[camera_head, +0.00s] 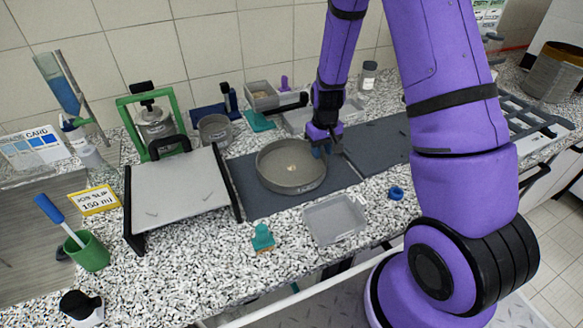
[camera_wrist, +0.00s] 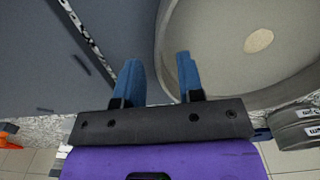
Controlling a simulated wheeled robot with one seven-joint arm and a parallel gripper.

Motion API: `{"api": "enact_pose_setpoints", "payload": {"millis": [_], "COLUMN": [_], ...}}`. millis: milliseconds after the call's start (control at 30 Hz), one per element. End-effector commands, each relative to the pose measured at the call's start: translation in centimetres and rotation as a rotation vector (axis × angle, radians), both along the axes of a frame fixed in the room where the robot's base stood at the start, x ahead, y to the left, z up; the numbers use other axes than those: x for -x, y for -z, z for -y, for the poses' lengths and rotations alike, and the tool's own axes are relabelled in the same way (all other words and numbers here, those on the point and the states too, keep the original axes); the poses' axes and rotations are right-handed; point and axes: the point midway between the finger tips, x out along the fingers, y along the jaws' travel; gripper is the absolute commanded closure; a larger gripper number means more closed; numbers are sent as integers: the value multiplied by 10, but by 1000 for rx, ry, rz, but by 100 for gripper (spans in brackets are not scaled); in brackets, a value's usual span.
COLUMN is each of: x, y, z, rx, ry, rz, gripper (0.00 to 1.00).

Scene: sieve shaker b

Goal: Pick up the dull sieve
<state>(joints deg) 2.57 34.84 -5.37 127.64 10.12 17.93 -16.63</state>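A wide, round, matte grey sieve (camera_head: 275,180) with a small pale patch on its floor lies flat on a dark mat; I take it as the dull sieve. It fills the upper right of the wrist view (camera_wrist: 225,85). My gripper (camera_head: 322,150) points down at the sieve's right rim in the head view. In the wrist view my gripper (camera_wrist: 158,65) has its blue fingers apart, one over the mat outside the sieve, the other overlapping the rim. The fingers seem to straddle the wall; contact cannot be told.
A smaller grey round container (camera_head: 215,131) stands behind the sieve. A sloped grey plate (camera_head: 178,188) stands left, a shallow grey tray (camera_head: 335,219) in front. A second dark mat (camera_head: 378,145) is bare to the right. A brown round vessel (camera_head: 552,72) stands far right.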

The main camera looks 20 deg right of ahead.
Motion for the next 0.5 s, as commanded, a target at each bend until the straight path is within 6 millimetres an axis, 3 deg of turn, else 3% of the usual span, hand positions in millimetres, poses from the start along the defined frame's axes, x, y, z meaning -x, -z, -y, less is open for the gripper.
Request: {"api": "enact_pose_setpoints", "payload": {"millis": [100,367,500], "x": [0,0,0], "y": [9,10,10], "z": [0,0,0], "rx": [0,0,0], "ry": [0,0,0], "rz": [-1,1,1], "gripper": [65,65,97]}}
